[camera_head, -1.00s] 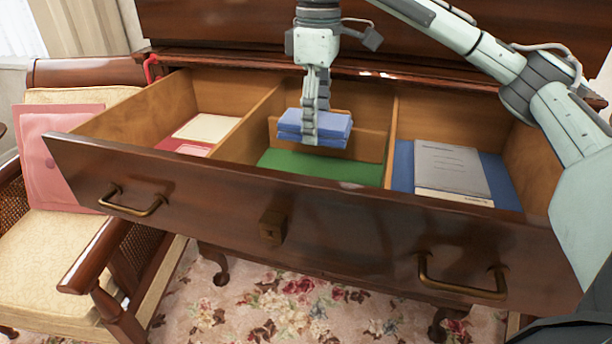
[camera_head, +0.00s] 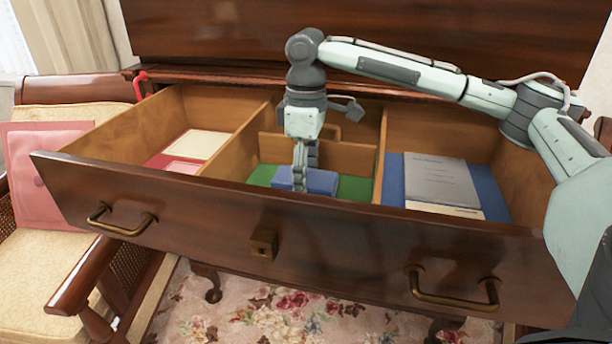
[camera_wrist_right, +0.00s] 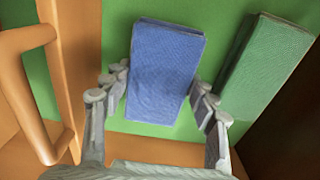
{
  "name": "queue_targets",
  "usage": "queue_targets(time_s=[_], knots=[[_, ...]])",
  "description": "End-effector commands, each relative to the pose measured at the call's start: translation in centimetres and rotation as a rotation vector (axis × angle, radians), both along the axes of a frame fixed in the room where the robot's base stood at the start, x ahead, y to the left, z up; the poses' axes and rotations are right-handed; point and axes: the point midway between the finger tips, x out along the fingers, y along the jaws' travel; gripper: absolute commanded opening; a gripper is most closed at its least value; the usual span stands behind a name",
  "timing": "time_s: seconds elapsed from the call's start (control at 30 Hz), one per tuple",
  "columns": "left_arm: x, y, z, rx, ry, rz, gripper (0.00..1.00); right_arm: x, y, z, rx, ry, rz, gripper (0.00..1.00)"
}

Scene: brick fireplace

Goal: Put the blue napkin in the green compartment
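The blue napkin (camera_head: 322,182) is a folded cloth low in the drawer's middle compartment, over its green lining (camera_head: 357,188). It also shows in the right wrist view (camera_wrist_right: 165,68). My right gripper (camera_head: 300,178) reaches down into this compartment. I cannot tell whether the napkin rests fully on the lining. A folded green napkin (camera_wrist_right: 264,65) lies to its right in the wrist view. My left gripper is not in view.
The left compartment has a red lining with cream and pink items (camera_head: 200,144). The right compartment holds a grey booklet (camera_head: 440,180) on blue. Wooden dividers (camera_head: 380,150) and the drawer front (camera_head: 200,205) border the middle compartment. A chair (camera_head: 60,240) stands at left.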

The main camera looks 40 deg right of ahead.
Motion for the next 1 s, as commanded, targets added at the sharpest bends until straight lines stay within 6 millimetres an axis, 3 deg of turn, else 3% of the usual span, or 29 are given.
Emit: queue_targets(time_s=[0.03,0.17,0.57,0.67,1.0], knots=[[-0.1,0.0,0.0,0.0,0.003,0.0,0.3,0.0,0.0,0.0,0.0,0.0,0.001,0.63],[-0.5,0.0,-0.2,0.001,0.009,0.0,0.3,0.0,0.0,0.0,0.0,0.0,0.001,0.78],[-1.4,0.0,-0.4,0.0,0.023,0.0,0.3,0.0,0.0,0.7,0.001,-0.001,0.001,0.78],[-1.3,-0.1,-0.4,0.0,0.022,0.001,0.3,0.1,0.1,2.1,0.001,-0.002,0.001,0.78],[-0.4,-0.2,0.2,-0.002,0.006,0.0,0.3,0.1,0.1,9.5,0.001,-0.003,0.001,0.78]])
